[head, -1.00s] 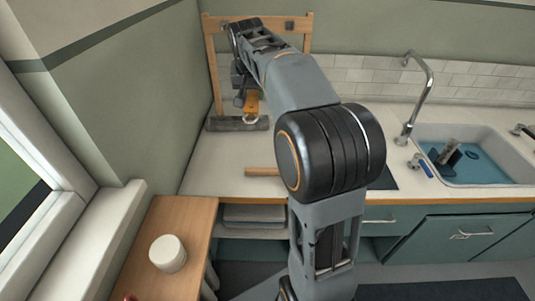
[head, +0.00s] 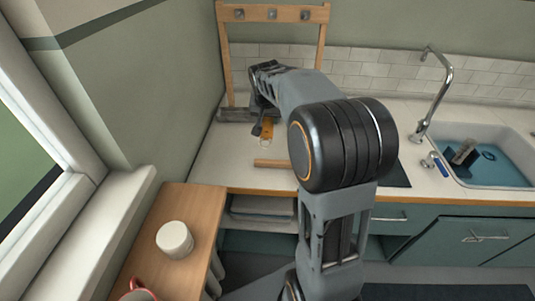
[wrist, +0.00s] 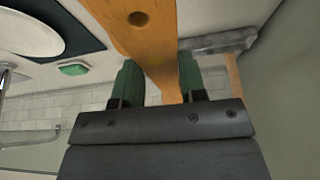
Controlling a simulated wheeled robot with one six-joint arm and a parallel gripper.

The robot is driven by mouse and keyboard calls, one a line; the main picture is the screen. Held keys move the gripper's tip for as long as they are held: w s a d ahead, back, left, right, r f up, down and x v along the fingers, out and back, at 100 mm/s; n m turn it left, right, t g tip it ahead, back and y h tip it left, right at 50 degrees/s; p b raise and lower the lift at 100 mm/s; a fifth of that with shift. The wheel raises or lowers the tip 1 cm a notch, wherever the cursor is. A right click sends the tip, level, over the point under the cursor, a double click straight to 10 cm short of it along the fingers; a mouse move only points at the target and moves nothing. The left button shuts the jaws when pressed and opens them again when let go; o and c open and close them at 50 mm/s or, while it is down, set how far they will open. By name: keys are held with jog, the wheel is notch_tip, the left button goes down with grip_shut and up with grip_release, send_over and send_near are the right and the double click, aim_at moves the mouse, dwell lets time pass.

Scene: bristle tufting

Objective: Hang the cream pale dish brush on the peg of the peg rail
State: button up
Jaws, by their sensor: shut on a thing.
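The cream pale dish brush shows as a wooden handle (head: 267,130) under my gripper (head: 262,121) in the head view, with a pale loop at its lower end. In the wrist view the handle (wrist: 158,50) has a round hole at its wide end and runs between the green fingers of my gripper (wrist: 160,80), which is shut on it. The bristles are not clearly visible. The wooden peg rail (head: 273,12) stands at the back of the counter with three dark pegs along its top bar. My gripper is below and in front of the bar, apart from it.
A wooden stick (head: 271,163) lies on the counter near its front edge. A grey block (head: 236,114) sits at the rail's left foot. The sink (head: 490,165) and tall tap (head: 441,90) are at right. A white pot (head: 174,240) stands on the wooden side table.

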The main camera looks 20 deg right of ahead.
notch_tip(320, 180, down, 15)
jog(key=shift+f+b, duration=0.15)
jog(key=shift+b, duration=0.45)
jog(key=shift+f, duration=0.15)
jog(key=o, duration=1)
